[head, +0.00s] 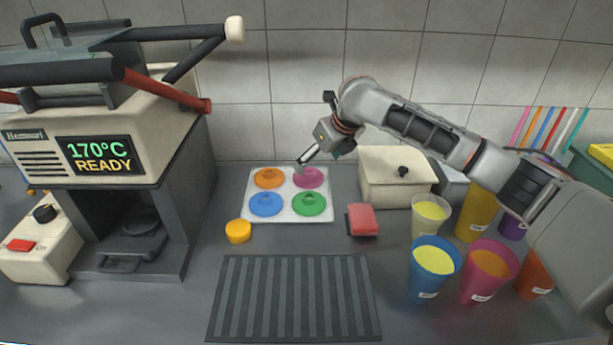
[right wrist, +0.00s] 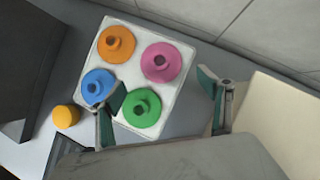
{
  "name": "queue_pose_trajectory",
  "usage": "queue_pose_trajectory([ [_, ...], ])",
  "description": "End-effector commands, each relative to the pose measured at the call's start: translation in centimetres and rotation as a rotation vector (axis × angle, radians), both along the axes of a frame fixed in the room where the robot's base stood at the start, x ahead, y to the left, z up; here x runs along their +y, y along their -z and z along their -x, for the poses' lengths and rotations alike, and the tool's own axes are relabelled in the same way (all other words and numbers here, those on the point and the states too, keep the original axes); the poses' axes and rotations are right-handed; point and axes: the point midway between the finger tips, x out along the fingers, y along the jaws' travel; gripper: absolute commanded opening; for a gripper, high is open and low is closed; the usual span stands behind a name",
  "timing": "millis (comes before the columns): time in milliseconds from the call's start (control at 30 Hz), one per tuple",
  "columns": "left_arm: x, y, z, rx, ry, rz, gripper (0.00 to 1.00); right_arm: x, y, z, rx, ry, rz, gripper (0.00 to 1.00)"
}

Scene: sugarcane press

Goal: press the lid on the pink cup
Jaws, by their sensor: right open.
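The pink lid (head: 308,178) lies at the back right of a white tray (head: 240,212) that also holds an orange, a blue and a green lid. The pink lid also shows in the right wrist view (right wrist: 161,62). My right gripper (head: 303,164) is open and empty above the tray's back edge, close over the pink lid. In the right wrist view its fingers (right wrist: 163,88) are spread apart with the lid beyond them. The pink cup (head: 488,274) stands uncovered at the front right, with orange contents. My left gripper is not in view.
A blue cup (head: 434,270) stands left of the pink cup; several others stand behind and right. A cream box (head: 395,178) and a red sponge (head: 362,219) are right of the tray. A ribbed mat (head: 293,298) lies in front; a hot press (head: 100,150) stands left.

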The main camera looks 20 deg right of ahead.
Motion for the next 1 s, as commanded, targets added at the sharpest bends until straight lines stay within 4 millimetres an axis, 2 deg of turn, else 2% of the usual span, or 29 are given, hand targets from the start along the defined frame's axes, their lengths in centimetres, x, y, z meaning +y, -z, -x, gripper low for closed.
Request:
queue_pose_trajectory([
  [333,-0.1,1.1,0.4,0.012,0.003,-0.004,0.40,0.4,2.5,-1.2,0.004,0.000,-0.001,0.78],
  [667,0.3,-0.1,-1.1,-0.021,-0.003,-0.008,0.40,0.4,2.6,-1.4,0.002,0.000,-0.001,0.78],
  [1000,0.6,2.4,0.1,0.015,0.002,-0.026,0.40,1.0,6.6,-3.8,0.008,0.002,-0.001,0.78],
])
